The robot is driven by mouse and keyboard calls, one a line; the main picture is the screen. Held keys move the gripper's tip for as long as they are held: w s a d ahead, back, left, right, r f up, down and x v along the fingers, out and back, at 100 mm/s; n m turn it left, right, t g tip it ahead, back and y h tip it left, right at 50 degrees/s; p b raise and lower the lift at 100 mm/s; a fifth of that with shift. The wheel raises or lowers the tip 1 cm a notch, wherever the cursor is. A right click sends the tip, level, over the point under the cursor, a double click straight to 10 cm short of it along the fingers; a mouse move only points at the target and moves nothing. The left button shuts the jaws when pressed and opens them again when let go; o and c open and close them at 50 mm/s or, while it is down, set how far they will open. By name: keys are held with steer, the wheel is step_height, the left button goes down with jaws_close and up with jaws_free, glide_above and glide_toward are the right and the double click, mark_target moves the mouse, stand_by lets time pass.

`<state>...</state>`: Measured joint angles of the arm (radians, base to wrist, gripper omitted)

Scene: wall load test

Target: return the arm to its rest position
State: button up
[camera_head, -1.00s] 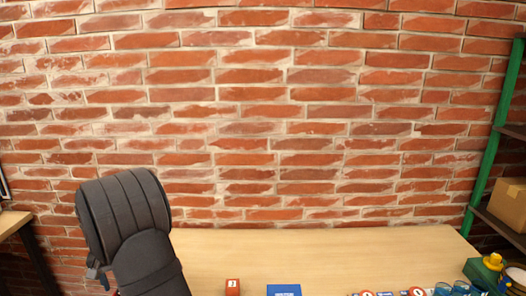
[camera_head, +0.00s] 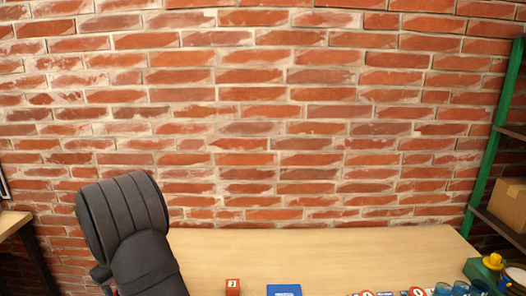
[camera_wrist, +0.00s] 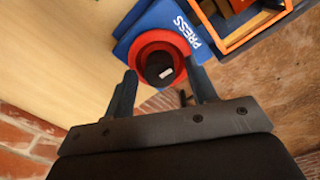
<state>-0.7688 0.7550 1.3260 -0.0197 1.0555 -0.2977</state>
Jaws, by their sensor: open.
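My gripper (camera_wrist: 162,70) shows in the wrist view with its two dark fingers spread apart and nothing held between them. Beyond the fingertips is a red ring with a dark centre (camera_wrist: 158,65), on a blue base marked PRESS (camera_wrist: 197,40). In the head view my dark grey arm is at the lower left, in front of the brick wall, and my gripper is out of that picture.
The pale wooden table (camera_head: 330,255) is largely clear at the back. A red numbered block (camera_head: 232,287), a blue item (camera_head: 284,290) and blue cups (camera_head: 452,288) line its front. A green shelf post (camera_head: 492,150) and cardboard box (camera_head: 508,203) stand right. An orange-edged tray (camera_wrist: 240,42) shows in the wrist view.

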steer(key=shift+r+n, duration=0.1)
steer(key=shift+n, duration=1)
step_height(320, 180, up, 6)
steer(key=shift+r, duration=0.1)
